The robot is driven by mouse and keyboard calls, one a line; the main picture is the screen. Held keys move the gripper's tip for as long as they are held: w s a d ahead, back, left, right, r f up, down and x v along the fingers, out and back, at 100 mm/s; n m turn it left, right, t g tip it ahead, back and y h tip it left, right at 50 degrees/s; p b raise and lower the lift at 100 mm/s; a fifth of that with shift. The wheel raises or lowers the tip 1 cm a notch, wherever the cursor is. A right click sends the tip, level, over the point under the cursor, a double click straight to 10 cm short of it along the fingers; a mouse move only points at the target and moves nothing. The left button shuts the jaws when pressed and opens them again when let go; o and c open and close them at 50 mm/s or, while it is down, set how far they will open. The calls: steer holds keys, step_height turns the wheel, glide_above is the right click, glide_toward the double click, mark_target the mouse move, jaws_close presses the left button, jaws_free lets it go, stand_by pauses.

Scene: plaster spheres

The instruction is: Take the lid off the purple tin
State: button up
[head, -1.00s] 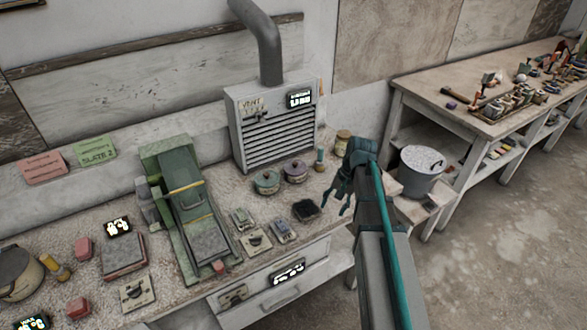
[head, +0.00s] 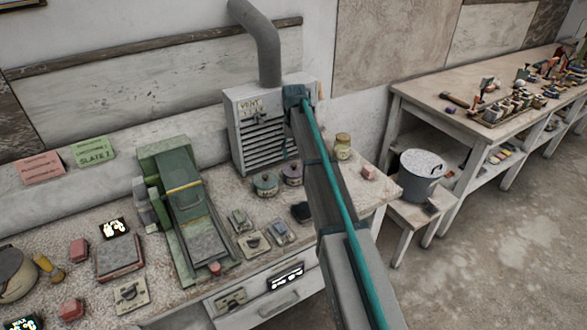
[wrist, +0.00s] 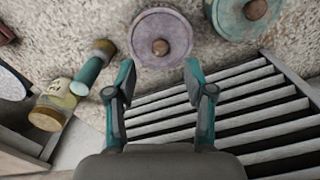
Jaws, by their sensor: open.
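The purple tin (head: 292,175) stands on the bench in front of the vent box, partly behind my arm in the head view. In the wrist view the purple tin (wrist: 160,25) is at the top middle, seen from above, with its lid on and a round reddish knob at the lid's centre. My gripper (wrist: 159,82) is open and empty. Its fingertips show below the tin in the wrist picture, apart from the lid. In the head view my gripper (head: 296,100) is in front of the vent box's upper right, its fingertips hard to make out.
A green tin (wrist: 245,18) stands close beside the purple one. A teal-handled item (wrist: 92,70) and a yellowish jar (wrist: 48,105) are on the other side. The slatted vent box (head: 262,140) rises right behind the tins.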

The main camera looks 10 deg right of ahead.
mark_target(294, 165)
steer(key=shift+f+p, duration=1.2)
steer(key=shift+f, duration=1.65)
steer(key=shift+s, duration=0.1)
steer(key=c, duration=0.9)
